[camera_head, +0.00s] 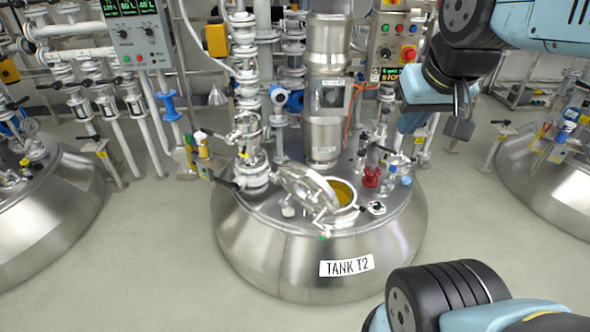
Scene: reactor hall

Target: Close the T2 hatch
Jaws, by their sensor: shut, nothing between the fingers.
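Tank T2 (300,262) is a shiny steel vessel in the middle of the view, with a "TANK T2" label on its front. Its round metal hatch lid (306,188) stands open, tilted up on the left side of the opening. The round opening (345,192) shows yellow inside, partly hidden by the lid. My gripper (462,104) is at the upper right, apart from the lid, above and to the right of the tank top. It is shut and empty; its fingertips are small and dark.
A thick vertical column (324,90) rises behind the opening. A red fitting (371,177) and small valves stand on the tank top to its right. Piping with valves (248,150) stands at the left. A control panel (388,45) is behind.

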